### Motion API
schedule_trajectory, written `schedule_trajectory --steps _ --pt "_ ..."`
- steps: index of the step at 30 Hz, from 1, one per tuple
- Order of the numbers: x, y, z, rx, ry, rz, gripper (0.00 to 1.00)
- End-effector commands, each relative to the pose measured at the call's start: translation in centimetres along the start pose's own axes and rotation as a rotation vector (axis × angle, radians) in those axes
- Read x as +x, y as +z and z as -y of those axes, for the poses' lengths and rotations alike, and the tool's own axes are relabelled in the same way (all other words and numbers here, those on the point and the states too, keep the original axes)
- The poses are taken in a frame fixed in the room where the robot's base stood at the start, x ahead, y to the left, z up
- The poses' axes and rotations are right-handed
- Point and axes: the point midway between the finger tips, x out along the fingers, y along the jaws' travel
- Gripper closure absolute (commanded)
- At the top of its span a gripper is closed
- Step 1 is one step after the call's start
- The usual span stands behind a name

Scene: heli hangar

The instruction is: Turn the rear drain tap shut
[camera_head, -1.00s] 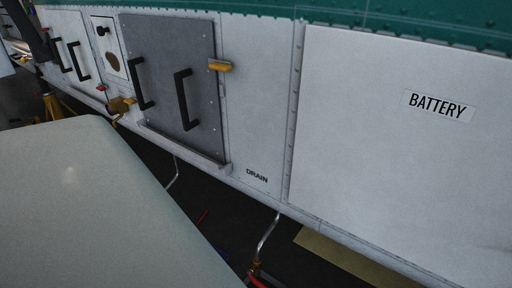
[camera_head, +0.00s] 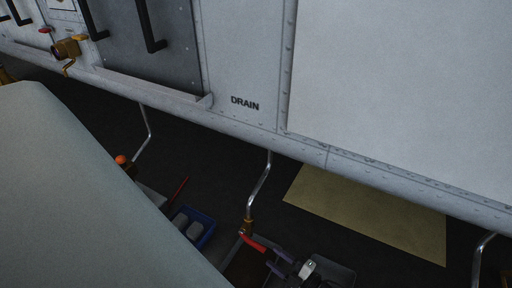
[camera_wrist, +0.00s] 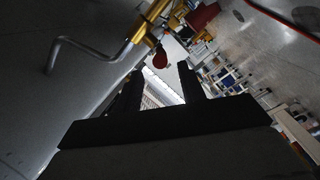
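A brass tap (camera_head: 246,228) hangs at the lower end of a bent metal pipe (camera_head: 262,185) below the DRAIN label. Its red lever (camera_head: 254,243) points down and right in the head view. The wrist view shows a brass tap (camera_wrist: 150,33) and red lever (camera_wrist: 160,58) just beyond the fingertips. My gripper (camera_head: 275,262) is close to the lever's free end. In the wrist view, my gripper (camera_wrist: 160,70) is open, with nothing between its fingers. I cannot tell whether a finger touches the lever. Another pipe at left ends in a brass tap with an orange knob (camera_head: 122,160).
The white hull (camera_head: 400,90) runs above the pipes. A pale rounded surface (camera_head: 80,190) fills the left. A blue tray (camera_head: 203,235) and a yellowish sheet (camera_head: 375,215) lie below. Another pipe (camera_head: 479,255) hangs at right.

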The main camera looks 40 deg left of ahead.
Motion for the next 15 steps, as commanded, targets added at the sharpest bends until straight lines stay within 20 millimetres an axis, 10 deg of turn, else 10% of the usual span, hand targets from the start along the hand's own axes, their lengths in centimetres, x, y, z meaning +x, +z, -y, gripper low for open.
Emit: schedule_trajectory --steps 15 --pt "8.2 0.0 0.1 0.0 0.0 0.0 0.6"
